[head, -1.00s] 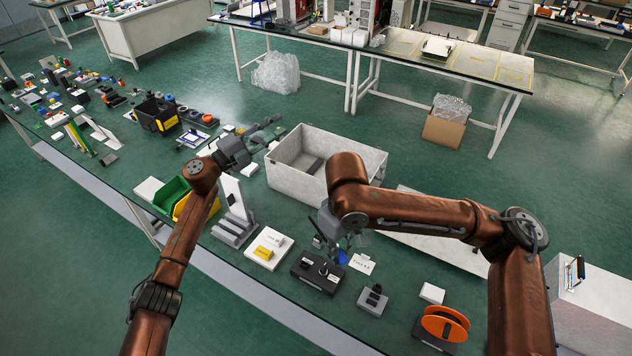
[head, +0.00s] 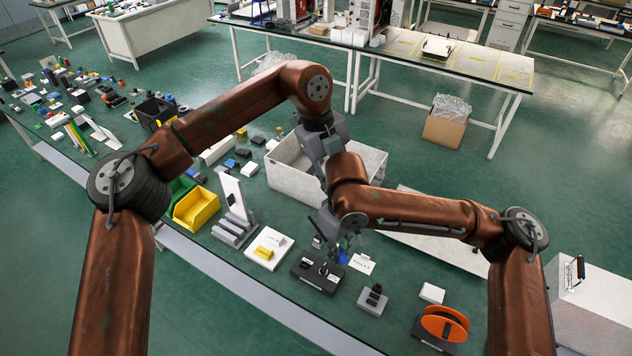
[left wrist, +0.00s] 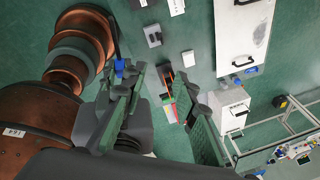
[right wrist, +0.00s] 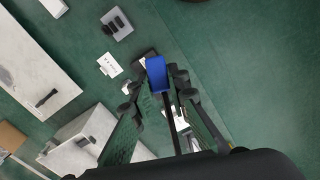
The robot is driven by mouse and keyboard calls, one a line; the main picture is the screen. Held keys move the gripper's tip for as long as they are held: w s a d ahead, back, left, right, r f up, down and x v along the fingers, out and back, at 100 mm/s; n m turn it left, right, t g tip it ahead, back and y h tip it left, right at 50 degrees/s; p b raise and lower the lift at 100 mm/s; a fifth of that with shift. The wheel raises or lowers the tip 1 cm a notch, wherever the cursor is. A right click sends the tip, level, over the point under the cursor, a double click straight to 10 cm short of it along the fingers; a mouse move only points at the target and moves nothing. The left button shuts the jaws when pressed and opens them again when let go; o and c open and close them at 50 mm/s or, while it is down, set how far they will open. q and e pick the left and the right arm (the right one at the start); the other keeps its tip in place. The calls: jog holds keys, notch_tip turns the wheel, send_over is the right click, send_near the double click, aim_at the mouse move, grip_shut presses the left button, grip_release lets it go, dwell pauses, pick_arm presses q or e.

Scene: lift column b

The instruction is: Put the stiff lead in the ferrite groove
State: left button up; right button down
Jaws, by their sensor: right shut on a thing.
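My right gripper (head: 338,243) is shut low over the table. In the right wrist view a blue block (right wrist: 157,75) with a dark, straight rod (right wrist: 170,122) shows between its fingers, likely the stiff lead. The blue block also shows in the left wrist view (left wrist: 119,68). A grey block with black parts (head: 373,299) stands right of it; it may be the ferrite holder, but I see no groove clearly. My left gripper (left wrist: 160,88) is open and empty, its fingers wide apart. In the head view its fingertips are hidden behind my right arm.
A grey bin (head: 284,160) stands behind my arms. An orange spool (head: 443,324) and a small white box (head: 432,293) are at the right.

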pick_arm(q)
jog(key=a+r+n+y, duration=0.1)
jog(key=a+n+y, duration=0.15)
jog(key=a, duration=0.25)
notch_tip(320, 180, down, 12)
jog(key=shift+s+a+r+t+y, duration=0.15)
jog(key=shift+s+r+t+y, duration=0.15)
jog(key=shift+s+y, duration=0.1)
jog(key=shift+c, duration=0.7)
grip_shut()
pick_arm(e)
jog(key=shift+a, duration=0.1)
jog(key=c, duration=1.8)
grip_release()
jog(key=shift+o, duration=0.2)
